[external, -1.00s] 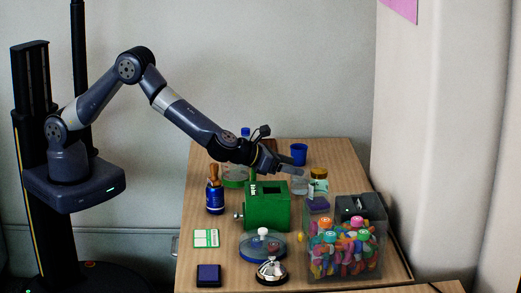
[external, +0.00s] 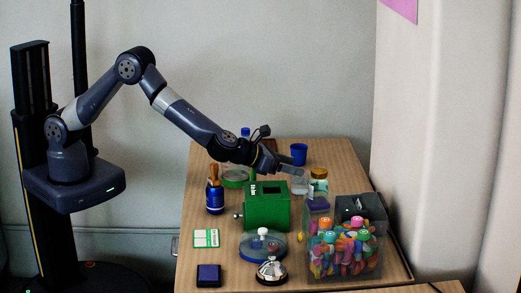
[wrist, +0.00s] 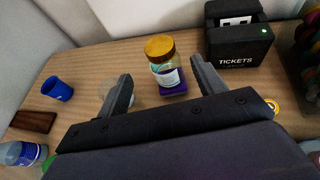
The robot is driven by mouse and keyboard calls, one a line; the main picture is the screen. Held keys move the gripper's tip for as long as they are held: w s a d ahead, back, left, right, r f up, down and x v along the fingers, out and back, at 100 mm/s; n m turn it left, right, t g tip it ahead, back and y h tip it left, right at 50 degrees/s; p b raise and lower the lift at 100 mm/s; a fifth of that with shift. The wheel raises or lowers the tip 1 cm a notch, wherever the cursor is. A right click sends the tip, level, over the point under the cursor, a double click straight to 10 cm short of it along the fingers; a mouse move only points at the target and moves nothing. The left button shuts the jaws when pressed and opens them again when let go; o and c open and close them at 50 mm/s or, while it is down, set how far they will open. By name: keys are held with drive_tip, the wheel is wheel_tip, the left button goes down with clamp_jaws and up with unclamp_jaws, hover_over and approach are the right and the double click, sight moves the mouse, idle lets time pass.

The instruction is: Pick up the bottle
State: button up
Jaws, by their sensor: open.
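A clear bottle with a blue cap and label (wrist: 22,153) is at the lower left corner of the wrist view, partly cut off. In the external view its blue cap (external: 245,131) shows behind my forearm; the arm hides most of its body. My gripper (wrist: 164,85) is open and empty, with its two fingers spread apart. In the external view my gripper (external: 290,168) is above the back of the table, right of the bottle. A glass jar with an orange-brown lid (wrist: 160,47) appears between and beyond the fingers in the wrist view.
A blue cup (external: 298,154) and the jar (external: 319,178) stand at the back right. A green box (external: 267,207), a blue stamp with a wooden handle (external: 215,197) and a clear bin of colourful items (external: 345,257) are nearer. A black TICKETS box (wrist: 240,45) is beyond the fingers.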

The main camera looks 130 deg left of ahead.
drive_tip(key=c, duration=0.3)
drive_tip(key=shift+c, duration=0.2)
drive_tip(key=n+g+y+b, duration=0.2)
drive_tip(key=n+g+b, duration=0.35)
drive_tip(key=b, duration=0.25)
approach(244, 133)
drive_tip(key=a, duration=0.3)
drive_tip(key=shift+g, duration=0.35)
drive_tip(key=shift+d+f+x, duration=0.1)
drive_tip(key=shift+f+x, duration=0.05)
drive_tip(key=shift+x, duration=1.6)
drive_tip(key=shift+d+f+x, duration=0.1)
drive_tip(key=shift+f+x, duration=0.1)
drive_tip(key=shift+x, duration=1.55)
drive_tip(key=shift+f+x, duration=0.15)
drive_tip(key=shift+x, duration=1.6)
